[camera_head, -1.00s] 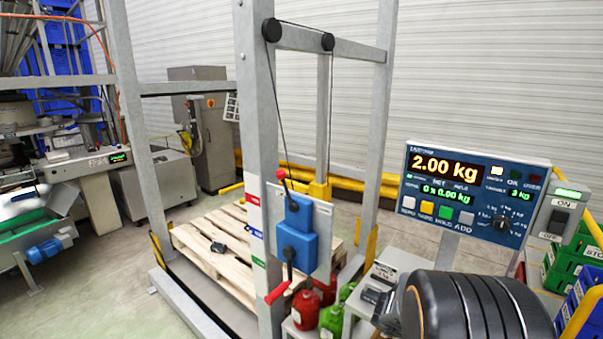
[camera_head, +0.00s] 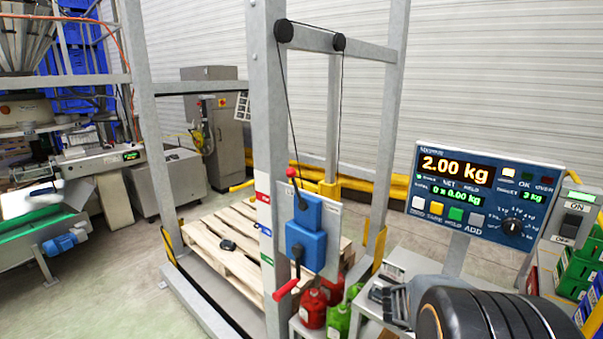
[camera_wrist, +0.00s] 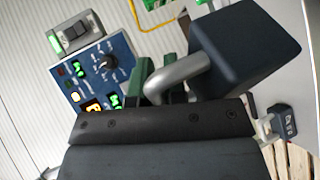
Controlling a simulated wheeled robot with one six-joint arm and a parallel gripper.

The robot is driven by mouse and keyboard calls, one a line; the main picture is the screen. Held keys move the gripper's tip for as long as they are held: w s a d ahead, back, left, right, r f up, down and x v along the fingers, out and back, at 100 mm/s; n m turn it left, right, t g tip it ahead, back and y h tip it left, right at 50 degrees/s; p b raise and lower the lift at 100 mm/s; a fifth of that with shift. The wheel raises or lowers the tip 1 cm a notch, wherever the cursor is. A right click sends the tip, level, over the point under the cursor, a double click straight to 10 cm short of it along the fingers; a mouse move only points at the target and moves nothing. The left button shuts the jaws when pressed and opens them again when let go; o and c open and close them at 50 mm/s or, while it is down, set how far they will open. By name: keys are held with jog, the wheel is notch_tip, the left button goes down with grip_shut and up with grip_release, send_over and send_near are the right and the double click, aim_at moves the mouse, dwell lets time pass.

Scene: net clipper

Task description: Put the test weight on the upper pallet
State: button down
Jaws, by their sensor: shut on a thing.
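My gripper (camera_head: 398,303) is at the lower right in the head view, partly hidden by my dark wrist. In the wrist view it is shut on the grey handle of the test weight (camera_wrist: 248,48), a dark blue-grey block. The fingertips are largely hidden there behind the dark gripper body. In the head view I cannot clearly make out the weight beside my wrist. A wooden pallet (camera_head: 205,243) lies inside the grey lift frame, left of my gripper and farther away. I cannot tell from this view whether another pallet lies under it.
A grey post (camera_head: 268,140) and a blue winch with a red handle (camera_head: 305,240) stand between my gripper and the pallet. A small black object (camera_head: 227,245) lies on the pallet. Red cans (camera_head: 312,308) stand nearby. A display (camera_head: 480,195) reads 2.00 kg.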

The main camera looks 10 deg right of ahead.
jog(key=w+a+f+n+t+y, duration=0.6)
jog(key=w+a+f+n+t, duration=0.5)
jog(key=w, duration=0.3)
jog(key=s+a+f+n+t+y, duration=0.1)
jog(key=a+f+n+y, duration=0.2)
jog(key=a+f, duration=0.4)
jog(key=s+a+f+n+t+y, duration=0.1)
jog(key=a+f+n+t+y, duration=0.1)
jog(key=a+f+n+y, duration=0.2)
jog(key=shift+a+f+t+y, duration=0.45)
jog(key=shift+a+f, duration=1.2)
jog(key=shift+a, duration=2.35)
